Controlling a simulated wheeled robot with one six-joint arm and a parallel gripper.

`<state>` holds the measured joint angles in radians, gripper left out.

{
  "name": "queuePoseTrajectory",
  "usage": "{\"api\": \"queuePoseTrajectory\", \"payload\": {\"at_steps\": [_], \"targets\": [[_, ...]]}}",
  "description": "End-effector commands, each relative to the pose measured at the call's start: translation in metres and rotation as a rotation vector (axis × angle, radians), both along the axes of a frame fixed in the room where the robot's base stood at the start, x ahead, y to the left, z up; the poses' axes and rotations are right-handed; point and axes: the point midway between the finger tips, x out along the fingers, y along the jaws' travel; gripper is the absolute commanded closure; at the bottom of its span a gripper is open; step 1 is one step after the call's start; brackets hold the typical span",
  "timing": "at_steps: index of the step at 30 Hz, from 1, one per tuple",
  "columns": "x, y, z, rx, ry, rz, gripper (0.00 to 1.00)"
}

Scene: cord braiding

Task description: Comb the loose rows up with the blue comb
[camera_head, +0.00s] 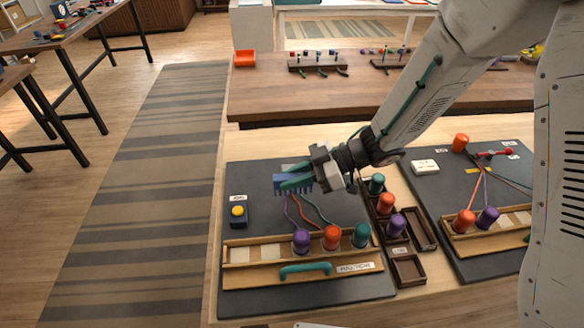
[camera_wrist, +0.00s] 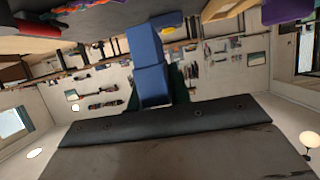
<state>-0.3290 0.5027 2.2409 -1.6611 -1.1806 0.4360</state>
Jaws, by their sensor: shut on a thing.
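My gripper (camera_head: 298,178) is shut on the blue comb (camera_head: 279,188), above the dark board (camera_head: 245,275) on the left. The comb's teeth point down. In the wrist view the comb (camera_wrist: 148,65) shows as a blue block. Purple, orange and teal cords run from below the comb to a purple bobbin (camera_head: 301,242), an orange bobbin (camera_head: 331,238) and a teal bobbin (camera_head: 361,236) in the wooden rack (camera_head: 240,243). The comb and gripper hide the cords' upper ends. I cannot tell whether the teeth touch the cords, and the braided rows are hidden.
A teal handle (camera_head: 305,269) is at the front of the rack. Spare bobbins stand in a brown tray (camera_head: 422,232) at right. A second board (camera_head: 440,190) with corded bobbins lies beyond it.

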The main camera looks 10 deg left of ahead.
Motion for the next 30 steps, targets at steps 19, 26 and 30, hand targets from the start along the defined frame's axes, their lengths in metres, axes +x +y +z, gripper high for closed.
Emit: {"api": "queuePoseTrajectory", "payload": {"at_steps": [19, 26, 30], "targets": [[0.0, 0.001, -0.045, 0.001, 0.0, 0.001, 1.0], [0.0, 0.001, -0.046, 0.0, -0.001, 0.002, 1.0], [0.0, 0.001, -0.046, 0.0, 0.0, 0.002, 1.0]]}}
